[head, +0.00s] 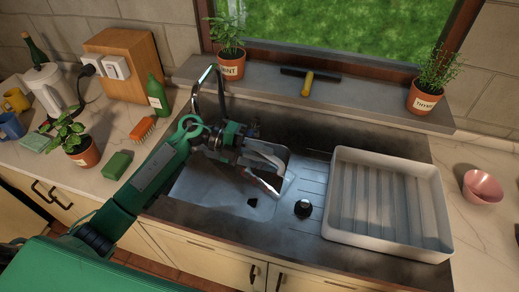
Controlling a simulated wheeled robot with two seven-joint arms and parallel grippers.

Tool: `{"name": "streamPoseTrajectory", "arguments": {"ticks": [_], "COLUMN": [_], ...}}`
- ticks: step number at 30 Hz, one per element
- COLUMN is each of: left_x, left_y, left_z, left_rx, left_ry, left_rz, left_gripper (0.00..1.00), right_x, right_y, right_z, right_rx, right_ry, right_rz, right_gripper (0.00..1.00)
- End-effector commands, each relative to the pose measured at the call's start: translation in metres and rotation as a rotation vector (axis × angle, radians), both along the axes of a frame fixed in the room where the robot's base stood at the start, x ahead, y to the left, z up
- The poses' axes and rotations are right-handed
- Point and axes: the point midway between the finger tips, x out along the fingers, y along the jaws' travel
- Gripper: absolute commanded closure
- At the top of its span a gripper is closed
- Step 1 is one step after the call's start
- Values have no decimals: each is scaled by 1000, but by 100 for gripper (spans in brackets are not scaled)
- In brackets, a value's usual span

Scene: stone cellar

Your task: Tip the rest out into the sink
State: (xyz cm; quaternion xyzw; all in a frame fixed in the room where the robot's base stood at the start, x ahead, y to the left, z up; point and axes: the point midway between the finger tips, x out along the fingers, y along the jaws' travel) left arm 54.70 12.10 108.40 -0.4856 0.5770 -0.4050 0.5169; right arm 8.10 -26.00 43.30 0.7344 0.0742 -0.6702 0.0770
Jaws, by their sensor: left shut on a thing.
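The steel sink basin (205,187) lies in the dark counter, with a dark drain (252,202) in its floor. My left arm reaches in from the left, and my left gripper (268,170) is over the basin. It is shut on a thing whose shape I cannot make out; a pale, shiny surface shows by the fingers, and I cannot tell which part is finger. Any contents are hidden from me. My right gripper is out of view.
A chrome tap (207,80) arches behind my left wrist. A black plug (303,208) sits on the ribbed drainer, left of a large white tray (340,235). A pink bowl (482,187) stands far right. Potted plants and a squeegee (307,83) occupy the sill; a brush (142,129) lies left.

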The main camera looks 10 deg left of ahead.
Motion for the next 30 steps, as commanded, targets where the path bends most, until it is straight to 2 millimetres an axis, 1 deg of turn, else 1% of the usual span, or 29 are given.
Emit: {"name": "streamPoseTrajectory", "arguments": {"ticks": [1, 4, 8, 14, 22, 30], "left_x": [-1, -4, -4, -4, -9, -9], "left_y": [-3, -9, -10, -10, -21, -22], "left_z": [3, -1, -5, -4, 5, 1], "left_rx": [19, 60, 72, 75, 157, 166], "left_ry": [-10, -28, -32, -33, -69, -74], "left_rz": [-1, -1, -1, 0, -1, 1], "left_gripper": [100, 100, 100, 100, 100, 100], "right_x": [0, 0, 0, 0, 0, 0], "right_y": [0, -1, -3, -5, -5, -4], "right_z": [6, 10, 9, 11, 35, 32], "right_rx": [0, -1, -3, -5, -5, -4], "right_ry": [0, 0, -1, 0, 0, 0], "right_rz": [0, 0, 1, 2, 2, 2], "right_gripper": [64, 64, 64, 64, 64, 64]}}
